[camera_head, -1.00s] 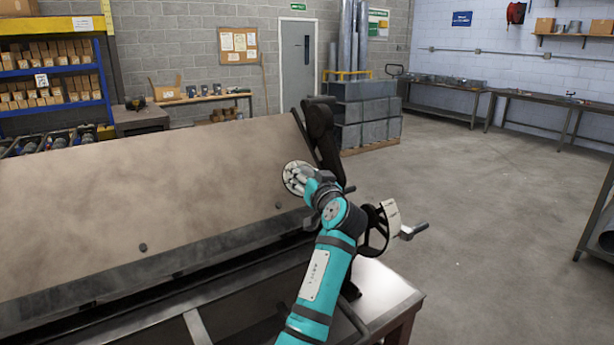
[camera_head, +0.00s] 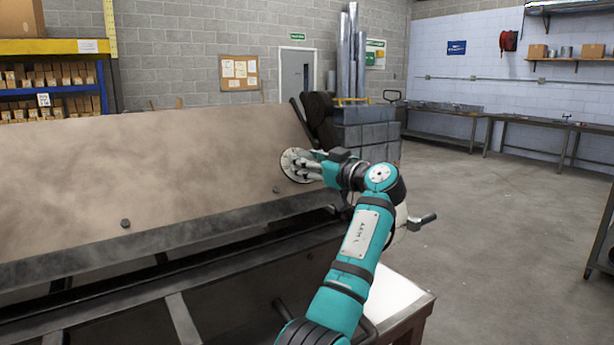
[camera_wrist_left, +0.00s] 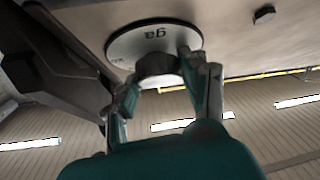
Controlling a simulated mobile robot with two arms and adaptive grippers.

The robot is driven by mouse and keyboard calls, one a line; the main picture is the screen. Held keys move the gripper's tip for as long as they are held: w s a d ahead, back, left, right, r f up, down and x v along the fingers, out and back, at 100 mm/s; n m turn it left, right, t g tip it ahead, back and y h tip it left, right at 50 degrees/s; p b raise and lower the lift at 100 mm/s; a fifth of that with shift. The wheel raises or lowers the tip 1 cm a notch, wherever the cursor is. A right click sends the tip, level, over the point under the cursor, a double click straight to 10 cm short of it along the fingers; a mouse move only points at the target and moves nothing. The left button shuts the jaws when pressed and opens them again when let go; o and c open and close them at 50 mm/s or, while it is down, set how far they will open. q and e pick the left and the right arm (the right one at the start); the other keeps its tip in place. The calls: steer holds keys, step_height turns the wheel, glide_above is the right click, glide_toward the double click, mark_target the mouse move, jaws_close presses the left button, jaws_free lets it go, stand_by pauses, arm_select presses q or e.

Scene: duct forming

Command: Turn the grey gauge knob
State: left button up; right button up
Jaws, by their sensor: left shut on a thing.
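My left gripper (camera_head: 307,167) reaches the dial from the right. Its fingers (camera_wrist_left: 170,75) lie on both sides of the knob and are shut on it. In the head view the fingers hide most of the knob. My right gripper is not in view.
The large brown panel (camera_head: 150,170) belongs to a long metal machine. A crank handle (camera_head: 422,221) sticks out right of my arm. A dark bolt (camera_head: 125,223) stands out of the panel. Open floor (camera_head: 500,240) lies to the right, with benches (camera_head: 545,125) along the wall.

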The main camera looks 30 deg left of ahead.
arm_select(q)
steer(key=shift+w+r+n+g+p, duration=0.15)
steer(key=shift+n+g+p, duration=0.25)
steer(key=shift+n+g, duration=0.9)
steer(key=shift+n, duration=0.6)
steer(key=o, duration=1.1)
steer(key=d, duration=0.8)
steer(key=s+d, duration=0.1)
steer(key=d, duration=0.3)
